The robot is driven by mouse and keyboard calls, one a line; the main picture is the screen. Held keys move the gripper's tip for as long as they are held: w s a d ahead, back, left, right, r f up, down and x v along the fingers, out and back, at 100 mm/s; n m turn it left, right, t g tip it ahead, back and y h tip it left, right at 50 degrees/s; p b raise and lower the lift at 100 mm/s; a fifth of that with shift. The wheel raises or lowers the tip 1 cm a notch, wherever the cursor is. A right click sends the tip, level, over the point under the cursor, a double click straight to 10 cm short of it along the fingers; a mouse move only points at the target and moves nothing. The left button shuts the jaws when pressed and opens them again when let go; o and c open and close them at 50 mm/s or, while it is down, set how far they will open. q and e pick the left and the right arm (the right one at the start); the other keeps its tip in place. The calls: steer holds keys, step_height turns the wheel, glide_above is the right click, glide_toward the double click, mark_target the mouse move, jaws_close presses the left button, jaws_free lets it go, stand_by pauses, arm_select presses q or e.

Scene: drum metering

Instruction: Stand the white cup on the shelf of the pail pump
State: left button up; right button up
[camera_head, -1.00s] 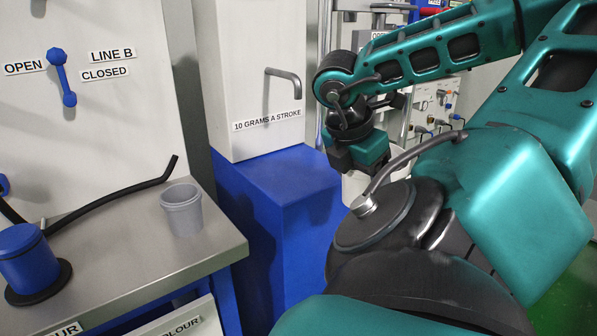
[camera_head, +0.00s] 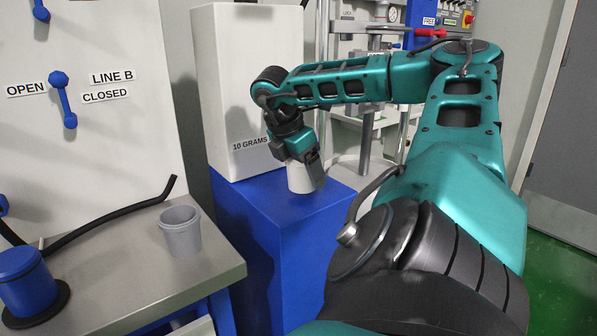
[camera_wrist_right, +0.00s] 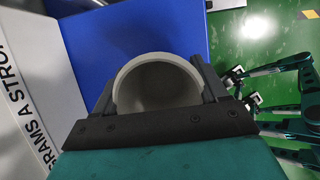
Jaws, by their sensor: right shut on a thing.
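The white cup (camera_head: 300,179) is between the fingers of my right gripper (camera_head: 311,166), upright or nearly so. In the right wrist view the cup (camera_wrist_right: 155,66) shows its round rim and empty-looking inside, with a finger of the gripper (camera_wrist_right: 158,90) on each side. The cup is over the blue shelf (camera_head: 262,200) in front of a white housing (camera_head: 245,75) lettered "10 GRAMS"; my gripper hides the rest of the lettering and the spout. I cannot tell whether the cup's base touches the shelf. My left gripper is not in view.
A white pail stand (camera_head: 350,168) is behind my right arm. The shelf's left part is bare.

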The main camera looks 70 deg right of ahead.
steer(key=shift+w+d, duration=0.3)
steer(key=shift+w, duration=0.25)
steer(key=shift+w+d, duration=0.25)
steer(key=shift+w, duration=0.25)
steer(key=shift+s+f, duration=0.1)
steer(key=shift+f, duration=0.6)
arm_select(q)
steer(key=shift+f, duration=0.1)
arm_select(e)
steer(key=shift+f, duration=0.1)
steer(key=shift+f+b, duration=0.15)
steer(key=shift+b, duration=0.2)
steer(key=o, duration=1.1)
steer(key=shift+c, duration=0.2)
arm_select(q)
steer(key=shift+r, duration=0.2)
